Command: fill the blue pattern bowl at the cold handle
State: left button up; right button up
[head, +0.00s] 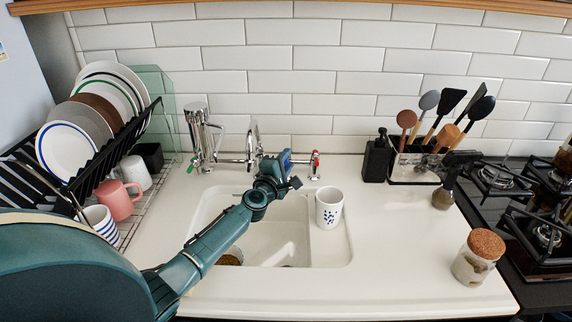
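I see no other blue-patterned bowl clearly. The tap (253,140) stands behind the sink, with a red-marked handle (315,165) to its right. My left gripper (287,166) is over the back of the sink, left of the red handle and behind and left of the patterned vessel. A blue part shows at its tip; I cannot tell whether it is a tap handle. The finger opening is unclear. My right gripper is not in view.
A dish rack (97,160) with plates and mugs stands left. A corked jar (478,258) is front right, beside the hob (545,235). The counter right of the sink is clear.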

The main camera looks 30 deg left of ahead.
pick_arm(q)
jog(key=shift+c, duration=0.5)
grip_shut()
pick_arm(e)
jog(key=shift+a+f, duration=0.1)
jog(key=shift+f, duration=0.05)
pick_arm(q)
jog(key=shift+w+d+r+n+y+p, duration=0.2)
jog(key=shift+n+y+p, duration=0.4)
jog(key=shift+y+p, duration=0.45)
jog(key=shift+w+d+f+n+g+y+p, duration=0.1)
jog(key=shift+w+d+n+g+y+p, duration=0.15)
jog(key=shift+n+g+y+p, duration=0.5)
jog(key=shift+d+f+n+y+b, duration=0.1)
jog(key=shift+n+y+b, duration=0.3)
jog(key=shift+y, duration=0.5)
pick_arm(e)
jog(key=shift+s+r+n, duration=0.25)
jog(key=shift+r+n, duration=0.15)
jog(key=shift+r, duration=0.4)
pick_arm(q)
jog(key=shift+o, duration=0.5)
grip_release()
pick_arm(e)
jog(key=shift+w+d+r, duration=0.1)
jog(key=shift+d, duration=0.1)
